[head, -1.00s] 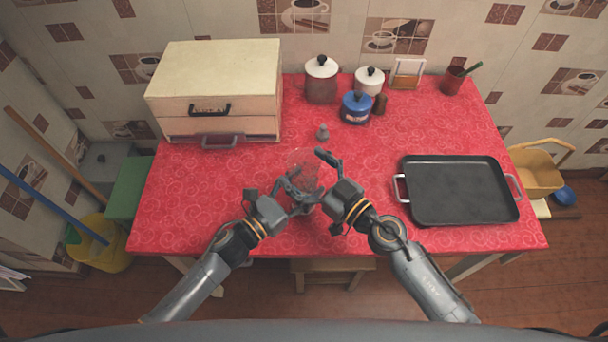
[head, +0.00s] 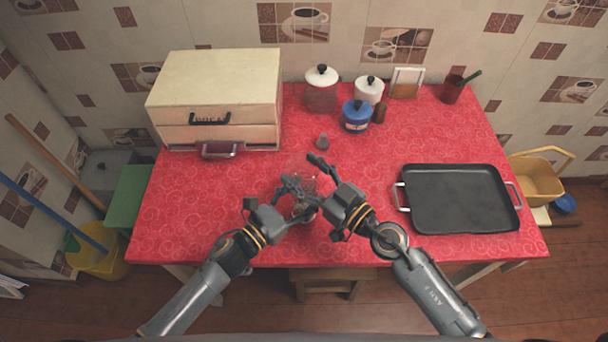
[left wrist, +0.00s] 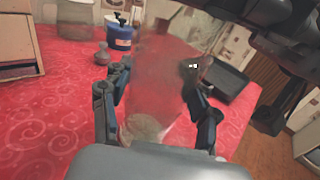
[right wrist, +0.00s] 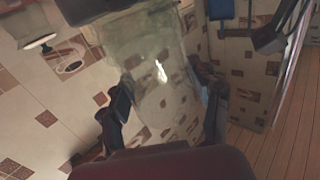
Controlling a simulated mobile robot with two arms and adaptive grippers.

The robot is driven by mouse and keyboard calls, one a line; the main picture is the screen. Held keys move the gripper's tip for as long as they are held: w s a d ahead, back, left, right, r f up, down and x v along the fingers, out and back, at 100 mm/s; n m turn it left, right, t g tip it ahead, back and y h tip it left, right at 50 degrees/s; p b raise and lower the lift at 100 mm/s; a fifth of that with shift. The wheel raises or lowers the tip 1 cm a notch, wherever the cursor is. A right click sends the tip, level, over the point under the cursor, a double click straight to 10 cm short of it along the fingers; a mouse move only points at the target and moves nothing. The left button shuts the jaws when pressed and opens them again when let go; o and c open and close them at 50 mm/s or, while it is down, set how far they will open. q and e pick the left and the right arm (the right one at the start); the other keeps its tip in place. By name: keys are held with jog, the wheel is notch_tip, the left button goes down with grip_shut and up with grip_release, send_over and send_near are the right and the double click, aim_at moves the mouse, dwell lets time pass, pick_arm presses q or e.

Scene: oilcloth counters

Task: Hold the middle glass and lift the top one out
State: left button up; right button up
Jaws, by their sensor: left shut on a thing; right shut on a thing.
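The stacked clear glasses (head: 298,170) stand near the front middle of the red table, very hard to make out. My left gripper (head: 297,192) is shut on a glass, which I take to be the middle one; its see-through wall (left wrist: 160,75) rises between the fingers in the left wrist view. My right gripper (head: 322,182) is close beside it on the right, shut on a glass that I take to be the top one. That clear wall (right wrist: 160,85) shows between its fingers in the right wrist view. The borders between the glasses, and how deeply they nest, cannot be told.
A small grey shaker-like object (head: 322,141) stands just behind the glasses. A blue pot (head: 356,116) and white-lidded canisters (head: 321,90) are farther back. A black tray (head: 460,200) lies right, a cream bread box (head: 215,95) back left. The table's left front (head: 180,225) is clear.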

notch_tip(320, 180, up, 9)
jog(key=shift+f, duration=0.2)
pick_arm(q)
jog(key=o, duration=1.4)
jog(key=shift+a, duration=0.1)
jog(key=v, duration=1.2)
